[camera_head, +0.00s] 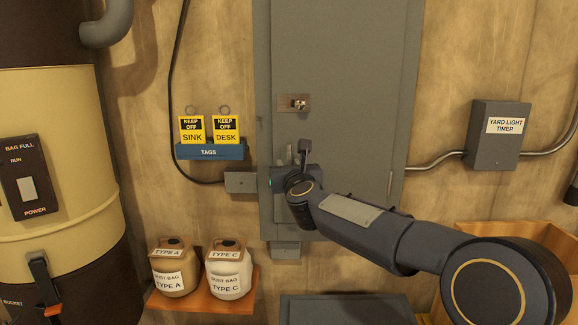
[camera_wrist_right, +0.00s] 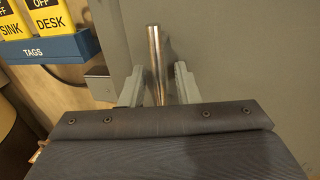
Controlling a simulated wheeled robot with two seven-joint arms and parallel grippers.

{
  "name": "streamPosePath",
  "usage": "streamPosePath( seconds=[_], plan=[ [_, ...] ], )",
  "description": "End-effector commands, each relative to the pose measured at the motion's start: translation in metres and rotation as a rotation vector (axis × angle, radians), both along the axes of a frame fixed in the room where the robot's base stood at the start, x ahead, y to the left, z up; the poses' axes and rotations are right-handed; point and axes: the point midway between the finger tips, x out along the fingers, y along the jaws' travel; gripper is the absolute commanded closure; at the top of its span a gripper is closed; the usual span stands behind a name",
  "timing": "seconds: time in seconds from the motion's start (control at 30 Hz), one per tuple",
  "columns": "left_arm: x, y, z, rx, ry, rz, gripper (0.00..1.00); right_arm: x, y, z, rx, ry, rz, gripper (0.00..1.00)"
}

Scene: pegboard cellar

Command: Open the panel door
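The grey panel door (camera_head: 345,70) is on the wall in the middle of the head view and looks shut. A small metal latch (camera_head: 298,103) sits near its left edge. My right gripper (camera_head: 298,157) is at the door's lower left part, below the latch. In the right wrist view, a shiny upright metal bar handle (camera_wrist_right: 156,55) stands between the two fingers of the right gripper (camera_wrist_right: 158,85). The fingers are open, with a gap on each side of the bar. The gripper's body hides the bar's lower end. My left gripper is not in view.
A blue tag holder (camera_head: 210,152) with two yellow tags hangs left of the panel. Two dust bag jugs (camera_head: 228,272) stand on a shelf below it. A timer box (camera_head: 497,140) is at right. A large cream tank (camera_head: 60,150) stands at far left.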

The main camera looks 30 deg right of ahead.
Motion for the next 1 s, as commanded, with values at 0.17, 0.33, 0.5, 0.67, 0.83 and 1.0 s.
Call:
streamPosePath(
  seconds=[0.17, 0.33, 0.5, 0.67, 0.83, 1.0],
  plan=[
    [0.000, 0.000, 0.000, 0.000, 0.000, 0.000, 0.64, 0.000, 0.000, 0.000, 0.000, 0.000, 0.001, 0.86],
    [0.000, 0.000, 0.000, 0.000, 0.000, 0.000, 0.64, 0.000, 0.000, 0.000, 0.000, 0.000, 0.001, 1.00],
    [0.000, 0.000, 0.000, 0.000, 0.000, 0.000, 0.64, 0.000, 0.000, 0.000, 0.000, 0.000, 0.001, 1.00],
    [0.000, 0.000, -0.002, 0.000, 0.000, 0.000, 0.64, -0.002, 0.001, 0.000, 0.000, -0.001, 0.007, 1.00],
    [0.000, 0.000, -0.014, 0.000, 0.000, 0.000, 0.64, -0.014, 0.004, -0.003, 0.000, -0.002, 0.047, 1.00],
    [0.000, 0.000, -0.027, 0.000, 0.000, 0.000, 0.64, -0.032, 0.010, -0.003, 0.000, -0.003, 0.117, 1.00]
  ],
)
